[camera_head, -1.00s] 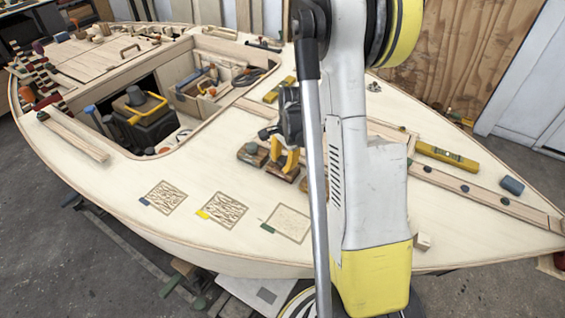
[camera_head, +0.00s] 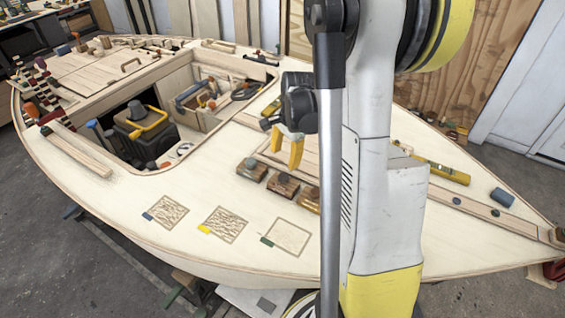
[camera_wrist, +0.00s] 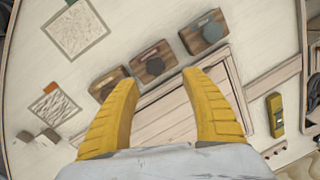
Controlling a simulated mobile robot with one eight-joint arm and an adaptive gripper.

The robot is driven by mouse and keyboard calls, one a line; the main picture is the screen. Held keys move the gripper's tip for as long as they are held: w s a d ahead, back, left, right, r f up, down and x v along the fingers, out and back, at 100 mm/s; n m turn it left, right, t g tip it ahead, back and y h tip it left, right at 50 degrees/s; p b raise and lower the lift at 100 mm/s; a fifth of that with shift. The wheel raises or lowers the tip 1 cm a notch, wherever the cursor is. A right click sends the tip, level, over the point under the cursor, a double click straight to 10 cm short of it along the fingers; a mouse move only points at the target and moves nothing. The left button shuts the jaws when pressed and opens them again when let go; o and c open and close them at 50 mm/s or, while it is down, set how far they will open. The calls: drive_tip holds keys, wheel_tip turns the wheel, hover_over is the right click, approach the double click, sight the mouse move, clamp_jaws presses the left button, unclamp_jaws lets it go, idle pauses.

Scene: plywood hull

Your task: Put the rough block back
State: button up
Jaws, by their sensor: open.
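I cannot tell which is the rough one. My gripper (camera_head: 287,158), with yellow fingers, is open and empty above and behind the row. Its fingers (camera_wrist: 158,82) point towards the blocks, apart from them.
Three outlined squares lie in front: blue-tabbed, densely grained (camera_head: 166,212); yellow-tabbed, grained (camera_head: 225,225); green-tabbed, plain (camera_head: 286,237). The open cockpit with a black, yellow-handled box (camera_head: 140,122) is left.

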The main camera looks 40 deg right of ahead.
drive_tip(key=s+a+r+n+t, duration=0.2)
drive_tip(key=s+a+r+n, duration=0.2)
drive_tip(key=a+r+n, duration=0.7)
drive_tip(key=s+a+r+n+t, duration=0.1)
drive_tip(key=s+a+r+n, duration=0.1)
drive_tip(key=a, duration=0.4)
drive_tip(key=s+a+r+n+t, duration=0.2)
drive_tip(key=s+a+n, duration=0.3)
drive_tip(key=s+a, duration=0.1)
drive_tip(key=shift+a+r+t, duration=0.3)
drive_tip(key=shift+a, duration=0.2)
